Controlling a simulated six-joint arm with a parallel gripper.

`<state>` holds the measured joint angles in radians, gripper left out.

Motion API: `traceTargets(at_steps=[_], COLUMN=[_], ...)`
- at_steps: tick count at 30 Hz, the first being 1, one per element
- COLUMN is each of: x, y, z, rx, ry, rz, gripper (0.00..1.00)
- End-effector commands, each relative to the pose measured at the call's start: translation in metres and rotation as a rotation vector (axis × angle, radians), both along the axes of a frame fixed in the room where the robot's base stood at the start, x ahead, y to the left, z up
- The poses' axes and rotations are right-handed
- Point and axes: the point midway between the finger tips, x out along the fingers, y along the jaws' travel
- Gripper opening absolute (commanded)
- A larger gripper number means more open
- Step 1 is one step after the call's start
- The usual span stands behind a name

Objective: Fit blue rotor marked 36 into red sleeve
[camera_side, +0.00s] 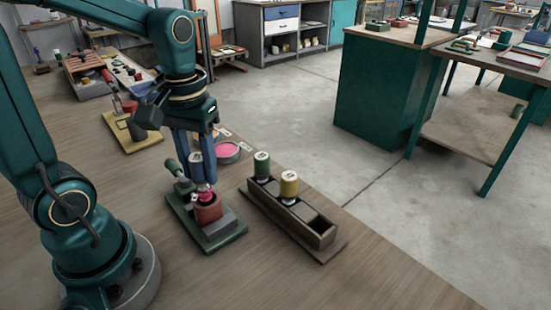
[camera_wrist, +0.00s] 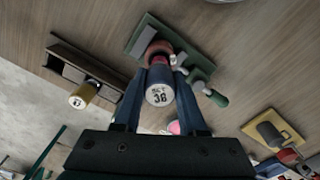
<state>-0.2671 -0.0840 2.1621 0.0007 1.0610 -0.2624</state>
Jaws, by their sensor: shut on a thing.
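My gripper (camera_side: 197,170) is shut on the blue rotor (camera_side: 196,164) and holds it upright over the red sleeve (camera_side: 208,212). In the wrist view the rotor's white end cap (camera_wrist: 159,95) shows printed marks, upside down, between my two fingers (camera_wrist: 160,90). The rotor's lower part looks pink and is at or just above the sleeve's mouth; I cannot tell whether it has entered. The sleeve stands on a green base (camera_side: 222,240) with a green-handled clamp (camera_side: 174,168) beside it. In the wrist view the sleeve (camera_wrist: 158,48) is partly hidden behind the rotor.
A wooden rack (camera_side: 318,234) to the right holds a green rotor (camera_side: 262,164) and a yellow rotor (camera_side: 289,185), with an empty slot at its near end. A dish of pink material (camera_side: 227,151) lies behind the sleeve. A yellow stand (camera_side: 124,134) is at the left.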

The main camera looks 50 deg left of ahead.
Motion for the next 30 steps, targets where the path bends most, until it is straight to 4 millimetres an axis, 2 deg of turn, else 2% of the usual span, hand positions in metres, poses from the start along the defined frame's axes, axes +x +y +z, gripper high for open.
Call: traceTargets(at_steps=[30], x=[0.000], y=[0.000], z=[-0.024], rx=[-0.001], ry=[0.002], rz=[0.000], gripper=[0.00])
